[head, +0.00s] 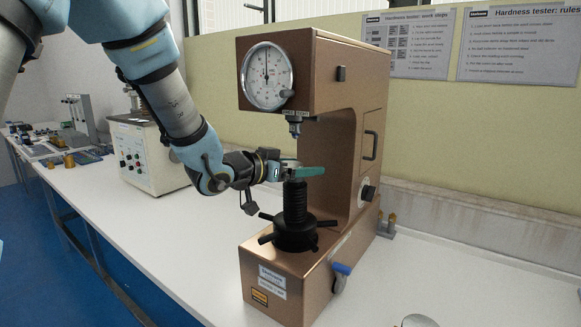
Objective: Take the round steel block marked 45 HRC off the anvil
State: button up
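The bronze-coloured hardness tester (335,75) stands on the white bench with its dial facing me. Its black screw column (295,203) rises below the indenter (294,126). My gripper (303,170) reaches in from the left, level with the top of the column, where the anvil is. A green finger extends across the column top, below the indenter and apart from it. The fingers overlap in this view, so their opening is unclear. The gripper hides the anvil top, and I cannot make out the 45 HRC block or its marking there.
A round steel piece (419,321) is cut off at the bottom edge. A blue-handled lever (341,270) sticks out of the tester's base. Small brass pieces (386,223) stand behind it at right. A pale second tester (147,155) stands at left. The bench front right is mostly clear.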

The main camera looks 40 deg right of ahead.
grip_shut()
dwell(0.6)
jog(key=shift+r, duration=0.1)
